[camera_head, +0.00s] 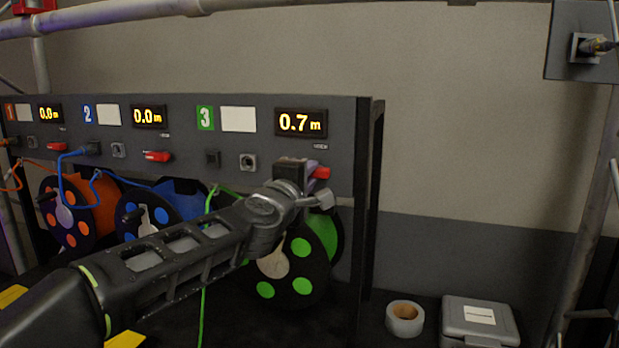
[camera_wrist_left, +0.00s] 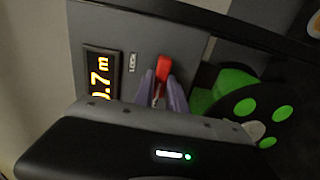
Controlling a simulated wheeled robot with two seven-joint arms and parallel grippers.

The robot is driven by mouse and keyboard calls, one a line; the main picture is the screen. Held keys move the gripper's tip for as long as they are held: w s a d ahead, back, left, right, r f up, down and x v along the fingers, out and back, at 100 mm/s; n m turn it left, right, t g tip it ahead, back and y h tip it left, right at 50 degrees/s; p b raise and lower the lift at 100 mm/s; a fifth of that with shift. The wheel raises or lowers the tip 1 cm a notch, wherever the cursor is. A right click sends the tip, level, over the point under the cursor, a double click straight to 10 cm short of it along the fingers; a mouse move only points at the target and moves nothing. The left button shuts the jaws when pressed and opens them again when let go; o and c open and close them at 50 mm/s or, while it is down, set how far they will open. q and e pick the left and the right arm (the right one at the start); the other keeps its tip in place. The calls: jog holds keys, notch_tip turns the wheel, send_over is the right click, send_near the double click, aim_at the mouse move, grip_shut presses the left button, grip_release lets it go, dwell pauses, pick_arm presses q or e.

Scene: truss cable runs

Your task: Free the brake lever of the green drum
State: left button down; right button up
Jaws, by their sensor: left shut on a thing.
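The green drum (camera_head: 301,247) sits under the panel section marked 3, partly hidden behind my left arm. It also shows in the left wrist view (camera_wrist_left: 277,114). Its brake lever is red (camera_head: 322,173) and sits below the 0.7 m display (camera_head: 301,122). In the left wrist view the red lever (camera_wrist_left: 163,69) lies between the purple fingertips of my left gripper (camera_wrist_left: 168,93), beside the word LOCK. My left gripper is shut on the lever. In the head view the gripper's body hides part of the lever. My right gripper is not in view.
An orange drum (camera_head: 83,208) and a blue drum (camera_head: 171,202) stand to the left, with red levers above them. A green cable (camera_head: 204,305) hangs in front of the rack. A tape roll (camera_head: 405,318) and a grey case (camera_head: 480,321) lie at the lower right.

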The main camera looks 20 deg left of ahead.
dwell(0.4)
pick_arm(q)
jog(key=c, duration=1.4)
grip_release()
jog(key=shift+o, duration=0.2)
jog(key=shift+s, duration=0.15)
jog(key=s, duration=0.7)
jog(key=shift+s+a, duration=0.3)
jog(key=shift+f, duration=0.1)
